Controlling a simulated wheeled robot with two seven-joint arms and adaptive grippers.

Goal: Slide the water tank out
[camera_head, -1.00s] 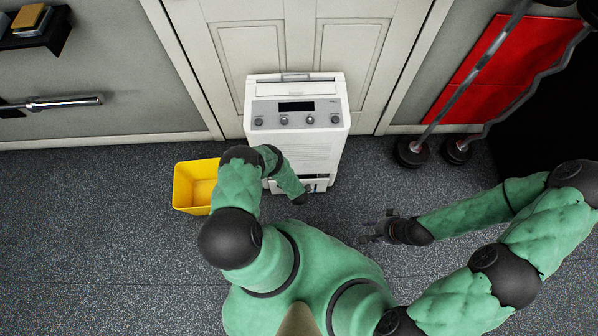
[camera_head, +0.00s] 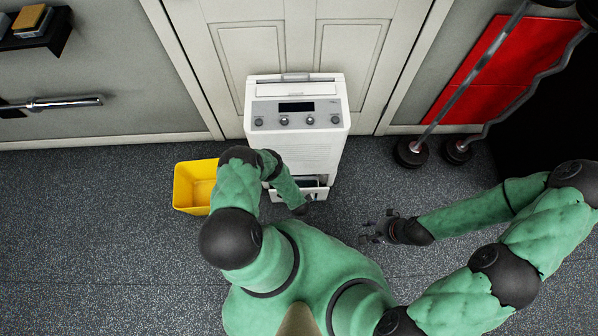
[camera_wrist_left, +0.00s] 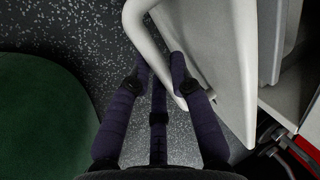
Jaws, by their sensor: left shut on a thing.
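A white dehumidifier (camera_head: 308,150) with a grey control panel stands upright against the door. Its water tank (camera_head: 322,192) sits low at the front, pulled partly out, with a dark gap showing above its front. In the left wrist view the tank's white front (camera_wrist_left: 215,45) has a curved white handle (camera_wrist_left: 138,22). My left gripper (camera_wrist_left: 163,75) is shut on this handle, its dark fingers around the bar. In the head view the left gripper (camera_head: 303,206) is partly hidden by its own arm. My right gripper (camera_head: 372,228) is open and empty, above the floor to the right.
A yellow bin (camera_head: 194,187) stands on the floor left of the dehumidifier. Barbells (camera_head: 455,95) lean by a red panel (camera_head: 495,70) at the right. A wall shelf (camera_head: 38,32) is at the upper left. The speckled floor in front of the dehumidifier is largely clear.

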